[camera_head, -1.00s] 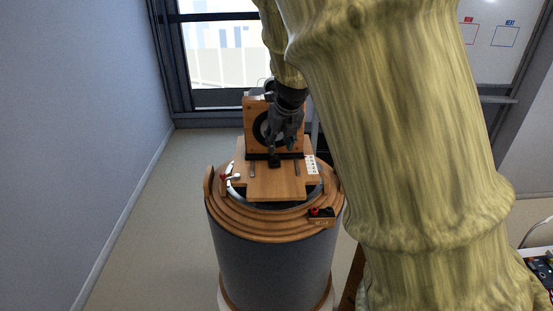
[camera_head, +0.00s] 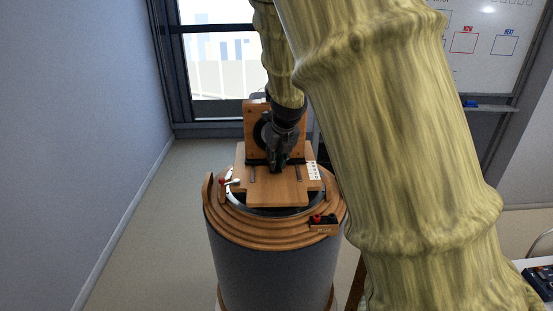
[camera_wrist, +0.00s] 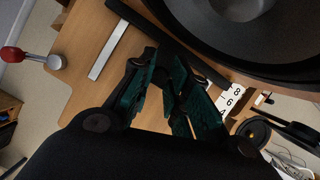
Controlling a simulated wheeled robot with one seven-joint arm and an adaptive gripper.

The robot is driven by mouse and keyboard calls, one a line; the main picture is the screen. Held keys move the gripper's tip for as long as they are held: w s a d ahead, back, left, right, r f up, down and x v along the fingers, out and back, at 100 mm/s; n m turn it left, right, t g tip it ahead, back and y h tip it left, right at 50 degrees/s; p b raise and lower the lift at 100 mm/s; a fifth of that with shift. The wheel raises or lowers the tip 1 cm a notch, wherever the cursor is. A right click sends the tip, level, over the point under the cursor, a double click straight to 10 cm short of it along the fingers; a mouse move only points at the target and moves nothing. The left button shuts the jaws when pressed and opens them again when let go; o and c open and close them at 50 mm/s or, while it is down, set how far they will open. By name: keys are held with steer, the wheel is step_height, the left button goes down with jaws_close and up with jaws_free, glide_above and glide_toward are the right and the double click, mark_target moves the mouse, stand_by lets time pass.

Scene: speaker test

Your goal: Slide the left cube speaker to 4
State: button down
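A wooden speaker (camera_head: 251,125) with a round black cone stands upright on a wooden board (camera_head: 262,196) with two slots. In the wrist view its cone (camera_wrist: 235,30) fills the top right. A white number scale (camera_head: 313,171) lies along the board's right side; 8, 6 and 4 are readable on it in the wrist view (camera_wrist: 236,99). My gripper (camera_head: 277,166) is low in front of the speaker, near the dark strip at its foot. Its green-padded fingers (camera_wrist: 167,72) show a gap between them. A dark part lies at the fingertips; whether they grip it is unclear.
The board sits on a round pedestal (camera_head: 270,260) with stepped wooden rings. A red-tipped lever (camera_head: 222,181) is at the board's left and a small block with red and black knobs (camera_head: 323,223) at the front right. A wall is left, a window behind.

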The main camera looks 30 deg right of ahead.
steer(key=shift+s+a+f, duration=0.15)
steer(key=shift+s+a, duration=0.05)
steer(key=shift+s, duration=0.05)
steer(key=s+a, duration=0.1)
steer(key=s+a+b, duration=0.1)
steer(key=s, duration=0.1)
steer(key=shift+d, duration=0.15)
steer(key=c, duration=1.4)
jaws_free()
steer(key=shift+w, duration=0.15)
steer(key=shift+o, duration=0.2)
steer(key=shift+r, duration=0.7)
steer(key=v, duration=0.6)
steer(key=shift+s, duration=0.3)
